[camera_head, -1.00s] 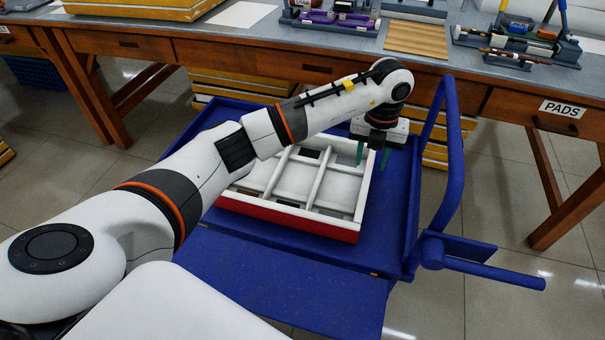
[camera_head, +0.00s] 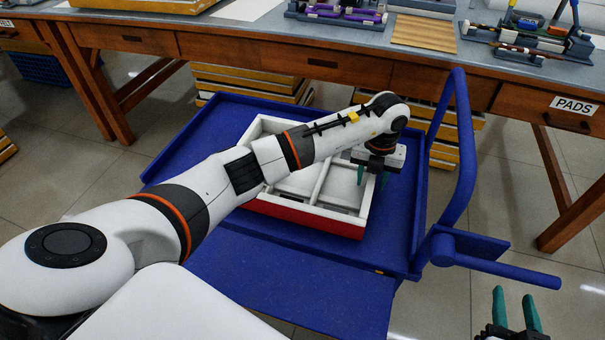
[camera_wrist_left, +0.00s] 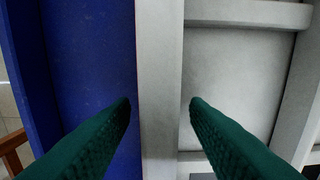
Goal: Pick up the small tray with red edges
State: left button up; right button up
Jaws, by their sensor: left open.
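The small tray (camera_head: 307,217) is white inside with divided compartments and has a red outer edge. It lies on the blue cart in the head view, partly hidden by my left arm. My left gripper (camera_head: 372,180) is open over the tray's right side wall. In the left wrist view the green fingertips (camera_wrist_left: 160,104) are on either side of the white tray wall (camera_wrist_left: 160,60), one over the blue cart bed and one over a compartment. I cannot tell how deep they reach. My right gripper (camera_head: 515,308) shows at the bottom right, fingers apart and empty, away from the tray.
The blue cart (camera_head: 290,270) has a raised handle frame (camera_head: 464,150) close to the right of my left gripper. A workbench (camera_head: 330,65) with tools stands behind it. Stacked yellow-edged trays (camera_head: 245,80) sit beneath the bench.

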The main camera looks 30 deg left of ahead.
pick_arm(q)
grip_shut()
jog(key=shift+r, duration=0.15)
